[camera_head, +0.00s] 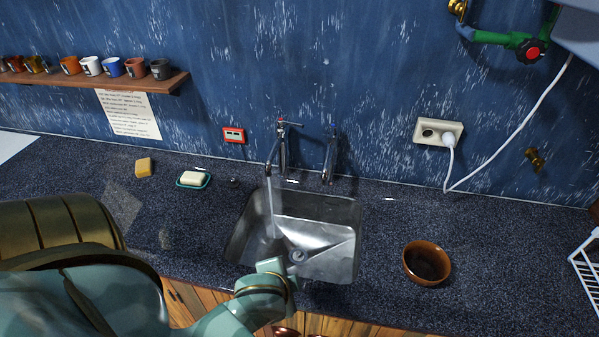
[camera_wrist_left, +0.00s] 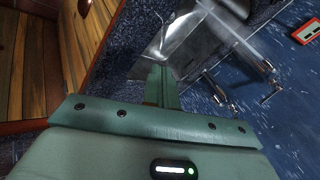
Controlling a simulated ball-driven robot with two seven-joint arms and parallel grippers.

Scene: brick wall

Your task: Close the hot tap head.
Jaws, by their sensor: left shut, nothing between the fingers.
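The hot tap (camera_head: 283,150) is the left of two metal taps behind the sink, with a red mark on top and its lever head (camera_head: 291,123) pointing right. A water stream (camera_head: 270,205) runs from its spout into the steel sink (camera_head: 354,240). The hot tap also shows at the right of the left wrist view (camera_wrist_left: 265,66). The other tap (camera_head: 330,158) stands just to its right. My left gripper (camera_head: 271,265) is at the sink's front edge, well in front of the taps. In the left wrist view, its fingers (camera_wrist_left: 160,70) are shut and empty. My right gripper is out of view.
A brown bowl (camera_head: 427,263) stands right of the sink. A soap dish (camera_head: 194,179) and a sponge (camera_head: 144,167) lie to the left. A socket with a plug (camera_head: 438,131) and cable is on the blue wall. The space between gripper and taps looks clear.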

